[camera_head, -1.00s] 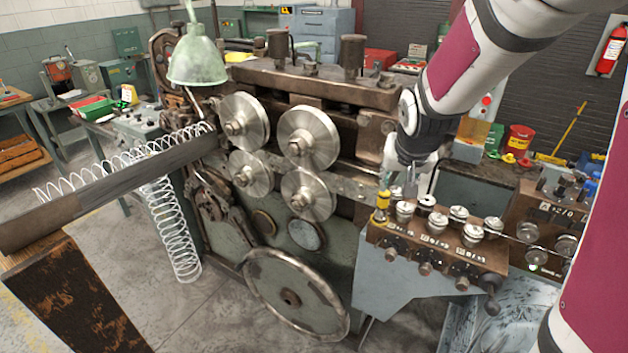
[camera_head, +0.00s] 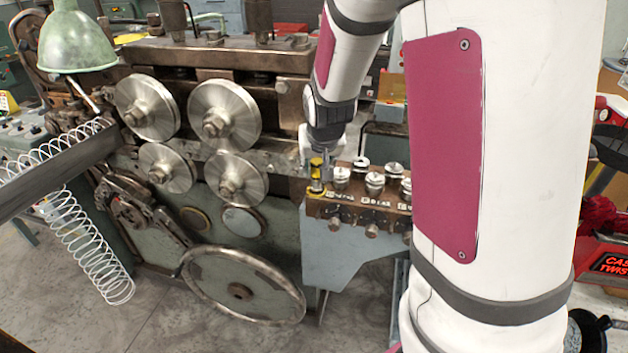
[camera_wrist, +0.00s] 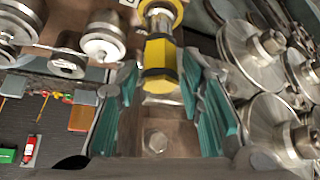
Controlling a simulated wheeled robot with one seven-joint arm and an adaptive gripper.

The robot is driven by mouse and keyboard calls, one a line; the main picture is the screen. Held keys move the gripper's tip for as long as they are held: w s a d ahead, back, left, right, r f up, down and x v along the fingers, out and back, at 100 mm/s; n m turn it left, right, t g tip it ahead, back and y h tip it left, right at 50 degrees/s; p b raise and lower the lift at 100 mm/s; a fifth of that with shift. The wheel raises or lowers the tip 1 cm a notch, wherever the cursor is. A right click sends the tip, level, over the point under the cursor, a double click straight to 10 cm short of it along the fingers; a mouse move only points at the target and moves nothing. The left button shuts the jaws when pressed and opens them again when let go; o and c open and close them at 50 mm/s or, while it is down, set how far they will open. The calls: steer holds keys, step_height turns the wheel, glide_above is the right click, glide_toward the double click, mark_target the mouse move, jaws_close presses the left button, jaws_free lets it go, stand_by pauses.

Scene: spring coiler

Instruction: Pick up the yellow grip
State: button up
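The yellow grip (camera_head: 317,178), with dark bands, stands on the left end of the brown control box (camera_head: 342,208). In the wrist view the yellow grip (camera_wrist: 160,58) is large and near the top middle, between my two teal-padded fingers. My gripper (camera_wrist: 160,75) is open, with one finger on each side of the grip. A gap shows on the left; the right finger is very near, and I cannot tell whether it touches. In the head view my gripper (camera_head: 320,160) is right at the grip, and its fingers are partly hidden there.
Several metal knobs (camera_head: 375,183) stand on the box close to the right of the grip. Large metal rollers (camera_head: 225,115) of the coiling machine lie to the left. A green lamp (camera_head: 77,42) and a white wire spring (camera_head: 85,250) are farther left.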

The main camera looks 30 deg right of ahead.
mark_target(316, 168)
steer(key=shift+x, duration=1.9)
jaws_close()
steer(key=shift+r, duration=0.1)
steer(key=shift+r, duration=0.15)
